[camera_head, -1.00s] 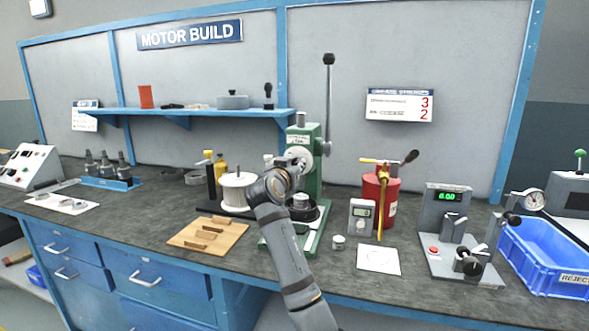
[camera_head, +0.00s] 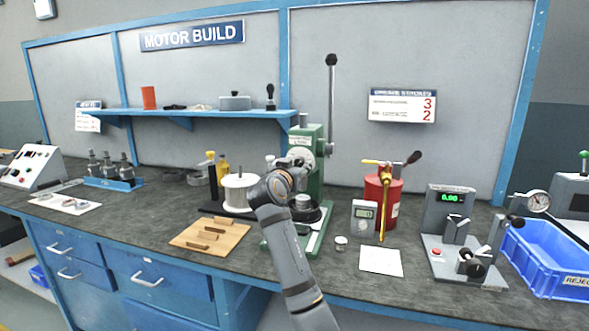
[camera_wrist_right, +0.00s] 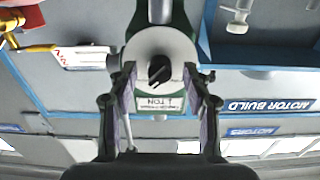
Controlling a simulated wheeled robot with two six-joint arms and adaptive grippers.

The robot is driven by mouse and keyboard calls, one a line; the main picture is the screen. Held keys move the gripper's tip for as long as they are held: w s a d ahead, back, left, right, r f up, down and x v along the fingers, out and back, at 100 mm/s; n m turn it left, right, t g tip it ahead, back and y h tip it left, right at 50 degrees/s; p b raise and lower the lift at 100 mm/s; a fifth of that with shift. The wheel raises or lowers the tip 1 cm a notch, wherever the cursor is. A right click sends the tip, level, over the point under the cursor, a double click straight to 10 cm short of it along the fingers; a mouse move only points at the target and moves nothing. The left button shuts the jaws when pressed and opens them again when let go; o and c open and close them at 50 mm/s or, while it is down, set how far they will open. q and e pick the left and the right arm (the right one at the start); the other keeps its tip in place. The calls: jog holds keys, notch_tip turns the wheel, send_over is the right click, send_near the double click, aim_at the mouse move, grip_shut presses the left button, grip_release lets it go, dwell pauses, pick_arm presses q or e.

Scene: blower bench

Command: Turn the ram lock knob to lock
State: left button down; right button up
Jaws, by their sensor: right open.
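The green arbor press (camera_head: 317,180) stands on the bench in the middle of the head view. The ram lock knob (camera_wrist_right: 159,69) is a small dark knob with a slot-like mark, in the middle of a pale round plate (camera_wrist_right: 150,47) on the press in the right wrist view. The mark is tilted. My right gripper (camera_wrist_right: 160,84) is open, with one finger on each side of the knob and clear space between. In the head view my right gripper (camera_head: 286,164) is in front of the press's upper part and hides some of it. My left gripper is not in view.
A white spool (camera_head: 239,193) stands left of the press, and a wooden board (camera_head: 210,246) lies in front. A red can (camera_head: 374,192) and a small meter (camera_head: 364,216) are to the right. The press's long lever (camera_head: 331,95) rises behind my gripper.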

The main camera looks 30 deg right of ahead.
jog(key=v, duration=1.1)
jog(key=shift+s+a, duration=0.3)
jog(key=shift+f, duration=0.1)
